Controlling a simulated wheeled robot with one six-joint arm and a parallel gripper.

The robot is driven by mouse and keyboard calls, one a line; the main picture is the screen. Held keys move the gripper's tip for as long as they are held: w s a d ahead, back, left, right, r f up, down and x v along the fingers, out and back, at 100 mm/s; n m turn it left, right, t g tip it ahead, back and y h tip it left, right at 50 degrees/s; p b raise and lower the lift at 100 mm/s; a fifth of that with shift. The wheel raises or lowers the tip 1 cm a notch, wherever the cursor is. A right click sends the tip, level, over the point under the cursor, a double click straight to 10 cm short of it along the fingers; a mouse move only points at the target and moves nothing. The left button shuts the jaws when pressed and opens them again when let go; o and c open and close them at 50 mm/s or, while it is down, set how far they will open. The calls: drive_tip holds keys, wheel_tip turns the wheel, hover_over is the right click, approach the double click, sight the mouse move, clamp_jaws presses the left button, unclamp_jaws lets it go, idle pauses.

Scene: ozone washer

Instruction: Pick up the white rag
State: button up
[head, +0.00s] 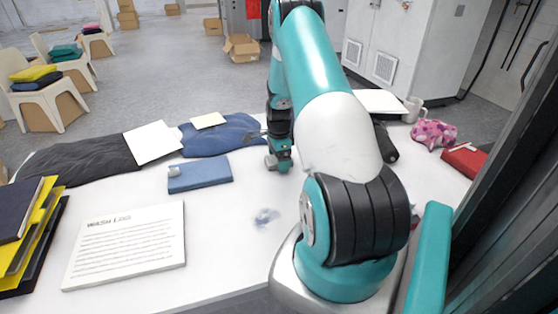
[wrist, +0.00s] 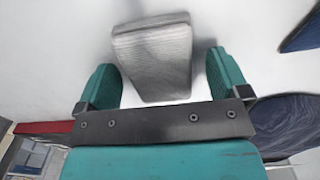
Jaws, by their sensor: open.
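A pale grey-white folded rag (wrist: 155,60) lies flat on the white table in the wrist view. My gripper (wrist: 159,60) is open, with one teal finger on each side of the rag and a visible gap on both sides. The near end of the rag reaches close to the dark gripper bar. I cannot tell how high the fingers are above the table.
A blue folded cloth (head: 200,175), a wash log sheet (head: 125,245) and a dark cloth (head: 75,160) lie left on the table. A mug (head: 413,110), pink pouch (head: 434,134) and red item (head: 465,159) are at right. A smudge (head: 266,218) marks the bare front middle.

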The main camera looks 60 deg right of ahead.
drive_tip(key=shift+f, duration=0.1)
drive_tip(key=shift+c, duration=0.2)
drive_tip(key=c, duration=1)
wheel_tip(320, 180, up, 20)
drive_tip(key=shift+r+b, duration=0.1)
drive_tip(key=shift+b, duration=0.3)
